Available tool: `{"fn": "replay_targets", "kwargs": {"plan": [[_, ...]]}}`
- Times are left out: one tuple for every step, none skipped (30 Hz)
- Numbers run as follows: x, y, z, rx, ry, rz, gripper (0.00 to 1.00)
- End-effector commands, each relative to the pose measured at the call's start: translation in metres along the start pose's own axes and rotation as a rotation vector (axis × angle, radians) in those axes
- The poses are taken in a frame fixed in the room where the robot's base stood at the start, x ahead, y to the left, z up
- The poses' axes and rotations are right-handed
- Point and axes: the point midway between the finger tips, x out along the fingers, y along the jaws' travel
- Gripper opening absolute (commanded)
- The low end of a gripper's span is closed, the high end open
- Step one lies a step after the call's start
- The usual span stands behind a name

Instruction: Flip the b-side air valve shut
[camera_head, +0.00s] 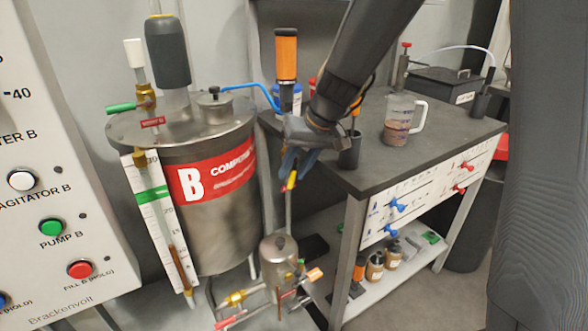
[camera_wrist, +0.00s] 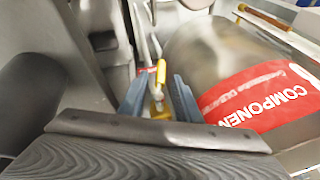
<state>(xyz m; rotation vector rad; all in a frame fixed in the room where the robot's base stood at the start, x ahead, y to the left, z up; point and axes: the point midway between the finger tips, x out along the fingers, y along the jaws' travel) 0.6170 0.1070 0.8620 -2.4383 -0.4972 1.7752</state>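A small valve with a yellow lever (camera_wrist: 161,72) and a brass-coloured body (camera_wrist: 160,106) lies between my blue fingers in the wrist view. In the head view its yellow and red lever (camera_head: 290,182) shows just below the fingers, on a thin upright pipe beside the steel B tank (camera_head: 222,215). My gripper (camera_wrist: 158,82) is open, one finger on each side of the valve; it also shows in the head view (camera_head: 288,165). I cannot tell whether either finger touches the lever. No label on this valve is readable.
A green-handled valve (camera_head: 121,107) stands on the tank lid. A small steel pot (camera_head: 279,262) with red and orange handles sits below. The dark-topped bench (camera_head: 440,135) at right carries a measuring jug (camera_head: 400,122). The B control panel (camera_head: 50,170) is at left.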

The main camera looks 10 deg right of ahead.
Motion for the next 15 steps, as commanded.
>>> {"fn": "replay_targets", "kwargs": {"plan": [[-0.006,0.0,-0.001,0.0,0.002,0.0,0.3],[-0.01,0.0,-0.001,0.0,0.003,0.0,0.3],[-0.015,0.0,-0.001,0.0,0.005,0.001,0.3],[-0.02,0.0,-0.001,0.0,0.005,0.001,0.3],[-0.025,0.0,-0.001,-0.001,0.005,0.001,0.3],[-0.033,0.0,-0.002,-0.001,0.005,0.001,0.3],[-0.037,0.0,-0.002,0.0,0.005,0.001,0.3],[-0.043,0.0,-0.002,0.0,0.005,0.0,0.3],[-0.049,0.0,-0.002,0.0,0.006,0.001,0.3],[-0.053,0.0,-0.001,-0.001,0.005,0.002,0.3],[-0.057,0.0,-0.001,-0.001,0.005,0.001,0.3],[-0.062,0.0,-0.002,0.0,0.005,0.001,0.3],[-0.065,0.0,-0.002,0.0,0.005,0.001,0.3],[-0.068,0.0,-0.002,0.001,0.005,0.001,0.3],[-0.071,0.0,-0.001,0.001,0.004,0.001,0.3]]}}
